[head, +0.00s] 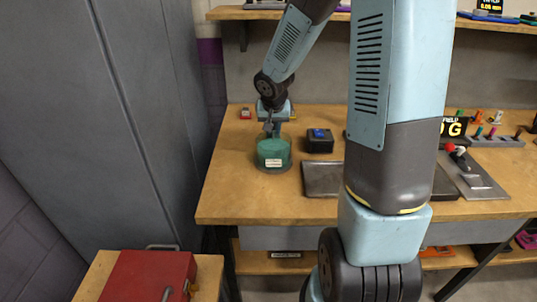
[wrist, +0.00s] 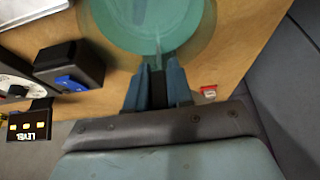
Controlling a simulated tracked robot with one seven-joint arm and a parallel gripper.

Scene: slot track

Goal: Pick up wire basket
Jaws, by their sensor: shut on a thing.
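The wire basket (head: 273,152) looks like a round green container with a pale label on its front, at the left part of the workbench. Its wires are too fine to make out. In the wrist view the basket (wrist: 140,22) fills the top middle, partly cut off by the frame's edge. My gripper (head: 270,128) is at the far side of its top. In the wrist view my gripper (wrist: 157,68) has its blue fingers close together on the basket's near edge. I cannot tell whether the basket is clear of the bench.
A black box with a blue top (head: 319,140) stands right of the basket. A dark flat tray (head: 322,180) lies in front of it. A small red item (head: 245,113) is at the back left. A red case (head: 150,276) sits low at front left. A grey cabinet (head: 70,110) borders the left.

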